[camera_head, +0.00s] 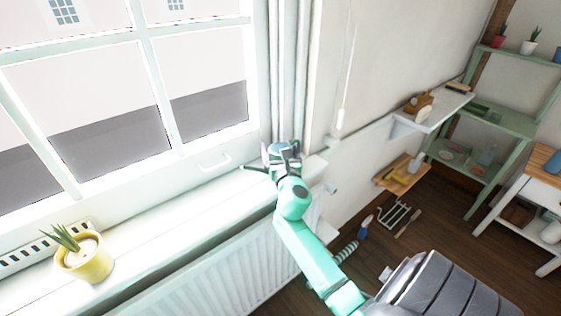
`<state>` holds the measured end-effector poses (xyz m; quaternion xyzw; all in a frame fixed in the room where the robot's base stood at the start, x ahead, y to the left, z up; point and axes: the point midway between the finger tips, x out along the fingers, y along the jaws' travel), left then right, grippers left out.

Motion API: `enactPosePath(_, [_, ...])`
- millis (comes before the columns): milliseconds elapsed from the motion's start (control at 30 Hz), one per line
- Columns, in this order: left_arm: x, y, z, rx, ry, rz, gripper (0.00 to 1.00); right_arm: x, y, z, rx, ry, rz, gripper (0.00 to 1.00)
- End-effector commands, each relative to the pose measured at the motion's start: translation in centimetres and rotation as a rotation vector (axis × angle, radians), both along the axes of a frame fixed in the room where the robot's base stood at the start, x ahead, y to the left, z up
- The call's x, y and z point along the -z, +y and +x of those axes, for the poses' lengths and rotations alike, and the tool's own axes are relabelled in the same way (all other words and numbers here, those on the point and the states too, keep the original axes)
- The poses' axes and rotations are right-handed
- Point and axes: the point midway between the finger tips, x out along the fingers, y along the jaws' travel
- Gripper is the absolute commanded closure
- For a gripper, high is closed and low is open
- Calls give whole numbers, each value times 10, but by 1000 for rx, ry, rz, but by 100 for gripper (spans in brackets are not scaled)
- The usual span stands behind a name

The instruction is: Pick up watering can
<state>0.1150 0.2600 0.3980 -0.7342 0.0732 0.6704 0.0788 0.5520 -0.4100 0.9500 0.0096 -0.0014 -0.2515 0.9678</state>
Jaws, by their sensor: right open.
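A small blue-grey object (281,148), which looks like the watering can, sits at the right end of the white windowsill beside the window frame. A thin dark spout-like part reaches out to its left. My right gripper (282,157) is at this object, at the end of my teal arm, with its dark fingers open around or beside it. The gripper hides much of the object, and I cannot tell whether the fingers touch it. My left gripper is not in view.
A yellow pot (86,262) with a spiky plant stands on the windowsill (150,232) at the left. A white radiator (235,272) is below the sill. A wall shelf (432,108), a green rack (505,120) and a white table (530,195) stand at the right. Tools lie on the wooden floor.

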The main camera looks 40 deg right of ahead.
Motion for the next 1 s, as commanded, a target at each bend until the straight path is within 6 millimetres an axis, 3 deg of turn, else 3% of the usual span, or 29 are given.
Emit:
enactPosePath(100, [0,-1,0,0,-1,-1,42,0,0,0,0,0,0,8])
enactPosePath(133, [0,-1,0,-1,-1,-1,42,0,0,0,0,0,0,15])
enactPosePath(300, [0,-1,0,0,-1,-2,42,0,0,-1,0,0,0,80])
enactPosePath(367, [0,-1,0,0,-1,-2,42,0,0,-1,0,0,1,100])
enactPosePath(633, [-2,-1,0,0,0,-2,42,-4,0,-1,-1,-3,-1,100])
enactPosePath(767, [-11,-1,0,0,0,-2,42,-19,0,-1,0,-5,-4,100])
enactPosePath(867, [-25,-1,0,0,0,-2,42,-41,1,0,-2,-5,-4,100])
enactPosePath(1000, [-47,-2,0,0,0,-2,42,-89,1,0,-4,-8,-8,100])
